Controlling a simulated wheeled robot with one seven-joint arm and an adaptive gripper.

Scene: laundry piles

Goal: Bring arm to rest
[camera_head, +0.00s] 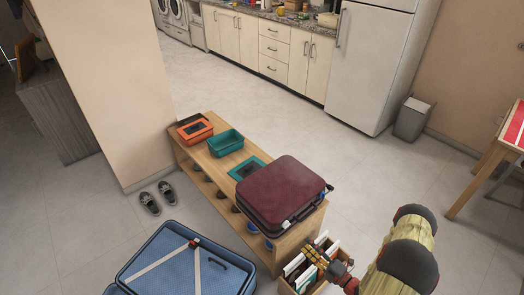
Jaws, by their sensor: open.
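My arm (400,258), pale yellow with dark rounded joints, reaches in from the bottom right. My gripper (318,257) is at its left end, low, over a wooden box (287,288) of upright papers or folders. It is open, and I see nothing held in it. Whether it touches the box's contents I cannot tell. A dark red suitcase (280,190) lies on the near end of a wooden bench (218,165), just up and left of my gripper.
Orange (195,132) and teal (226,142) bins stand on the bench. An open blue suitcase (175,262) lies on the floor at lower left, near shoes (158,196). A table (497,160) stands at right. Floor is clear toward the fridge (370,65).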

